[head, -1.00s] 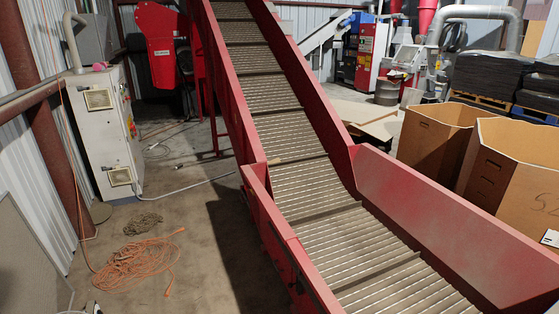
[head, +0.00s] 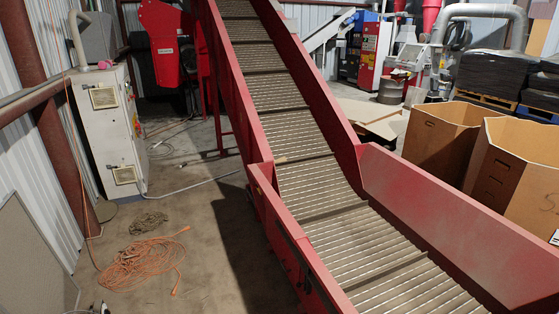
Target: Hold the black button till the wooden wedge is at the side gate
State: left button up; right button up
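I cannot make out a wooden wedge on the ribbed conveyor belt (head: 293,133), which climbs between red side walls. No side gate can be told apart with certainty along the red walls (head: 283,232). A pale control cabinet (head: 108,135) stands at the left, with small coloured controls (head: 134,121) on its narrow right side. They are too small to tell whether one is a black button. Neither of my grippers can be made out in the head view, so any contact with a button is out of sight.
An orange cable coil (head: 142,262) and a darker coil (head: 148,222) lie on the concrete floor at left. Large cardboard boxes (head: 443,143) stand right of the conveyor. A grey panel (head: 32,260) leans at lower left. Some floor between coils and conveyor is bare.

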jog(key=shift+c, duration=0.3)
grip_shut()
dwell(1.6)
